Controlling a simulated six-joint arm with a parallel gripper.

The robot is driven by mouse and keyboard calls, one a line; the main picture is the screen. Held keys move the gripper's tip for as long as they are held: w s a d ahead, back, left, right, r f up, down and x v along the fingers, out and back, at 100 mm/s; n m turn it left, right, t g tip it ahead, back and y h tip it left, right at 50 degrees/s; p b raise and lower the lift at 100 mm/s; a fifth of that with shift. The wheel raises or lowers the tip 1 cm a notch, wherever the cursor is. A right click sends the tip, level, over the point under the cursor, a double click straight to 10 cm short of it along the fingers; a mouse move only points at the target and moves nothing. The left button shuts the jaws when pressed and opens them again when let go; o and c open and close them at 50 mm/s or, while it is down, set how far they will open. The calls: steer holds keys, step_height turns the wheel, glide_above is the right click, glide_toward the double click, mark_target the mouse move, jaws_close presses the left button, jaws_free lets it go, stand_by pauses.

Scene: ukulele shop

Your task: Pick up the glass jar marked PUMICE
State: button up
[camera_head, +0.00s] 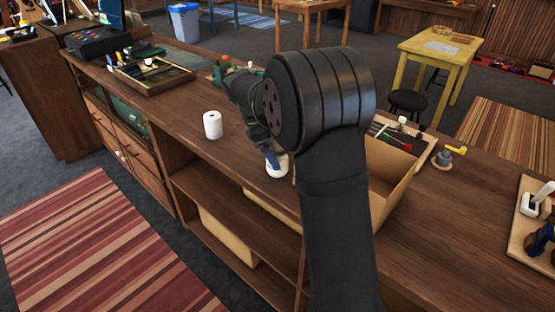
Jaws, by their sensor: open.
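My gripper (266,148) points down over the near edge of the wooden counter, left of my large dark elbow. Its fingers are small and partly hidden, but they are open. A small pale container (277,169) with a blue part at its top stands on the counter right at the fingertips. I cannot tell whether the fingers are around it or just above it. No PUMICE lettering can be read in this view, so I cannot tell whether this container is the jar.
A white roll (212,125) stands on the counter (180,105) to the left. A cardboard box (392,172) is right of my arm, partly hidden by it. A wooden tray (152,74) lies farther back. A tape dispenser (537,199) sits on a board at right.

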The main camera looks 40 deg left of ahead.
mark_target(278, 157)
steer(key=shift+x, duration=1.5)
steer(key=shift+s, duration=0.1)
steer(key=c, duration=1.3)
steer(key=shift+r, duration=0.15)
